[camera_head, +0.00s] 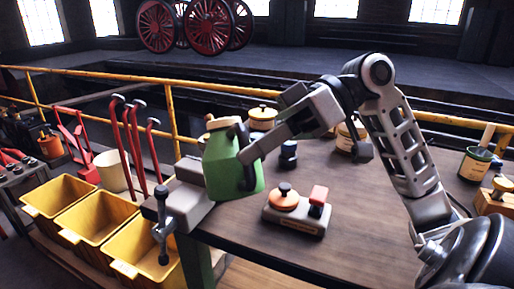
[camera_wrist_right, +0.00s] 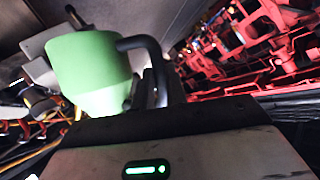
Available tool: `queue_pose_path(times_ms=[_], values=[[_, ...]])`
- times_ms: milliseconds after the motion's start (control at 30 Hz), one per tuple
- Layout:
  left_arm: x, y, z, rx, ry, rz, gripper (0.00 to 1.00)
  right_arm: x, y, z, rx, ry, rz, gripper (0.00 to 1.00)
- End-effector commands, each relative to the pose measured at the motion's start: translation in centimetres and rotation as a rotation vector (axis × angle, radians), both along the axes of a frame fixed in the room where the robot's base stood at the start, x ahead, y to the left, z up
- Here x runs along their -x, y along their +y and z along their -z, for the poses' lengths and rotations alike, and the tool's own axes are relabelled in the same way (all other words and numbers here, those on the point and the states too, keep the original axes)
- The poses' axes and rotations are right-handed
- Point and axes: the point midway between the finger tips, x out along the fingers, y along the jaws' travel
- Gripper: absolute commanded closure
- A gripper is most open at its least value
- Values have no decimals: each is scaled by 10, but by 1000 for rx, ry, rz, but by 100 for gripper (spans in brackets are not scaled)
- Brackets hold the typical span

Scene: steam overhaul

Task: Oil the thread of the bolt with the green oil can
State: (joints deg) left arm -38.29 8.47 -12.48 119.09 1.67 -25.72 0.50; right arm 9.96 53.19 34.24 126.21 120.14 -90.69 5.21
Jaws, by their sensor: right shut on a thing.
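The green oil can (camera_head: 228,168) has a tan top and a dark handle. It appears upright, above or just beside the grey vise (camera_head: 192,207) at the left corner of the workbench in the head view. My right gripper (camera_head: 248,160) is shut on the can's handle side. The can also shows in the right wrist view (camera_wrist_right: 88,68), with its black handle toward the gripper. I cannot make out the bolt or its thread; the can and gripper cover part of the vise area. My left gripper is not in view.
A small grey block with an orange knob and red piece (camera_head: 297,214) sits on the workbench (camera_head: 370,225). Yellow bins (camera_head: 98,219) and red levers (camera_head: 133,145) lie left.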

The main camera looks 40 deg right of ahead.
Motion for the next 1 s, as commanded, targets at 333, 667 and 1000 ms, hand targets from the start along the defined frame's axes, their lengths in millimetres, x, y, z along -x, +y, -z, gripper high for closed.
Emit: queue_pose_path(times_ms=[333, 667, 1000], values=[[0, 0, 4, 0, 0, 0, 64, 0, 0, 1, 4, -18, 1, 100], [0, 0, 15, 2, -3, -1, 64, 3, 1, 7, 32, -89, 1, 100], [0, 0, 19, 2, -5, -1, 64, 3, 1, 11, 38, -108, 1, 100]])
